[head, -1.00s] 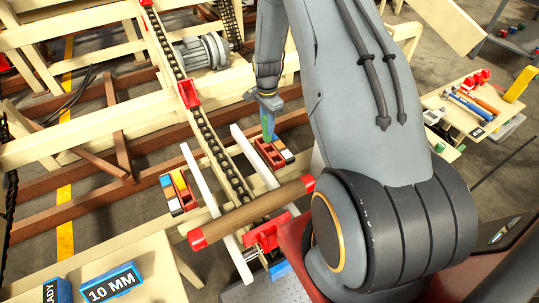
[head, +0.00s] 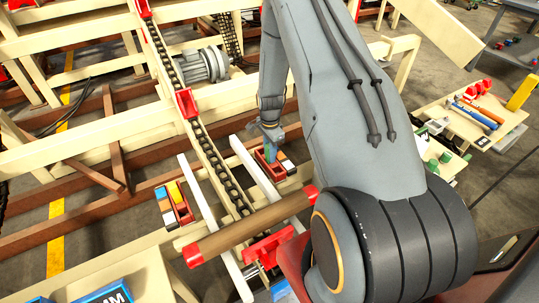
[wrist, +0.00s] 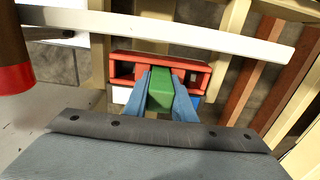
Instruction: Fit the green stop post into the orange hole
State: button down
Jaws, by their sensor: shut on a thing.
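My gripper (head: 270,138) is shut on the green stop post (wrist: 160,88), its two blue fingers on either side of it. The post is at the red holder (wrist: 160,57), in front of its middle in the wrist view. In the head view the gripper is over this red holder (head: 265,162), beside the far white rail. Small coloured blocks, including white (wrist: 122,95) and blue (wrist: 196,98), lie along the holder's near side. The post's lower end is hidden, so I cannot tell whether it is in a hole. The orange hole is not clearly visible.
A second red holder (head: 183,207) with coloured blocks stands left of the chain (head: 205,145). A brown roller with red ends (head: 250,225) lies across the white rails (head: 255,172). A grey motor (head: 203,62) stands behind. A tool table (head: 480,115) is at right.

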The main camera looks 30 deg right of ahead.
jog(key=shift+r, duration=0.1)
jog(key=c, duration=1.5)
grip_release()
notch_tip(320, 180, up, 12)
jog(key=b, duration=0.3)
jog(key=s+a+r+n, duration=0.4)
jog(key=s+a+n, duration=0.1)
jog(key=s+n, duration=0.1)
jog(key=s+a+r+n, duration=0.5)
jog(key=s+a+n, duration=0.1)
jog(key=s, duration=0.3)
jog(key=s+a+r+n, duration=0.5)
jog(key=s+a, duration=0.1)
jog(key=s, duration=0.1)
jog(key=shift+s+a+n+t, duration=0.15)
jog(key=shift+s+n+t, duration=0.25)
